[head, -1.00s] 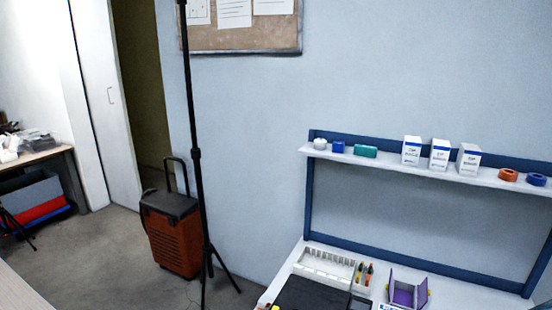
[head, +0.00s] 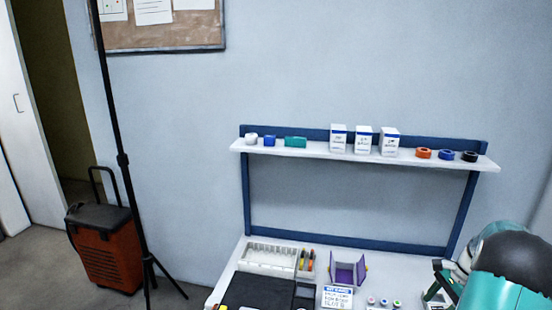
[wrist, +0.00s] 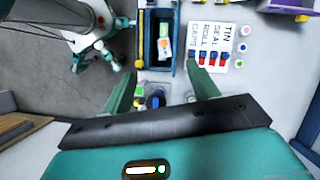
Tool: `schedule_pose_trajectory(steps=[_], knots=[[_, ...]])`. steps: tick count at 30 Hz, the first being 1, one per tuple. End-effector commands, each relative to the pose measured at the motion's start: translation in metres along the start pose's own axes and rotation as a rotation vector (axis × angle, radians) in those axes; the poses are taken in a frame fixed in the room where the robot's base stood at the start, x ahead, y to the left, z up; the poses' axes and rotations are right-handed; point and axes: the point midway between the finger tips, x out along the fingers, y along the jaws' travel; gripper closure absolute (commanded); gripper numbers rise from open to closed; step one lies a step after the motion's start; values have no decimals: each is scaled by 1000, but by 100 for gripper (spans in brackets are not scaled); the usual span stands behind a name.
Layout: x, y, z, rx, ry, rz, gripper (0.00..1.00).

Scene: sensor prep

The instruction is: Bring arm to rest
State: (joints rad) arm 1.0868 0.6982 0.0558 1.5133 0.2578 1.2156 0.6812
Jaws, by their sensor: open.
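My arm (head: 505,270), teal and black, shows at the lower right of the head view, in front of the right end of the workbench. In the wrist view my gripper (wrist: 160,88) has its two green fingers spread apart, with no object held between them. Beyond the fingers lies a blue-edged tray (wrist: 176,40) with a dark inside and a small white, green and orange item in it. A white lettered card (wrist: 231,40) lies to its right.
The workbench holds a white rack (head: 268,258), a black case (head: 258,291), a purple holder (head: 346,270) and a kit card (head: 337,297). A shelf (head: 310,150) above carries boxes and tape rolls. A black stand (head: 122,160) and an orange case (head: 108,255) stand left.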

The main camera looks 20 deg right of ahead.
Motion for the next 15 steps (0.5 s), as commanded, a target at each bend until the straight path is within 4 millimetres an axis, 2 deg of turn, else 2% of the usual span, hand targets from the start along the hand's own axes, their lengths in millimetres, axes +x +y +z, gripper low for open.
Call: schedule_pose_trajectory(steps=[3, 6, 15], knots=[[-15, 0, -1, 1, 1, -1, 40], [-22, 0, 0, 1, 0, 0, 40], [-24, -1, 2, -4, 2, 0, 40]])
